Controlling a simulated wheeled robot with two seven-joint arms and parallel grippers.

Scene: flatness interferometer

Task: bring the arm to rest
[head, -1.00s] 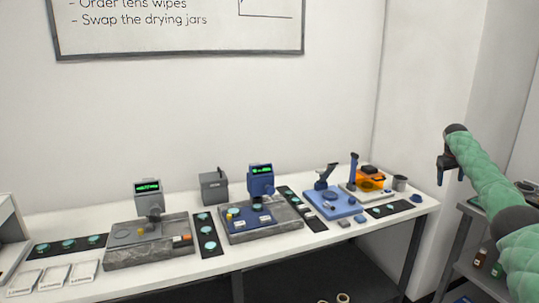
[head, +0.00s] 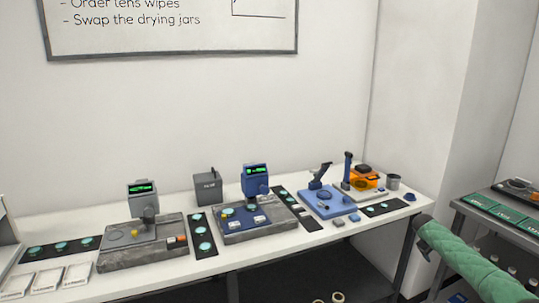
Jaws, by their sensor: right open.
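My right arm, in a green quilted sleeve, comes in from the lower right in the head view. Its dark end with my right gripper (head: 424,248) is low, just off the right end of the white bench (head: 300,252). The gripper is small and dark against the bench leg, and I see nothing held in it. It is open. My left gripper is not in view.
The bench carries a grey instrument (head: 143,240), a blue-headed instrument (head: 255,180), a blue plate fixture (head: 327,203) and an orange device (head: 363,180). A grey side shelf (head: 470,212) with green trays stands at the right.

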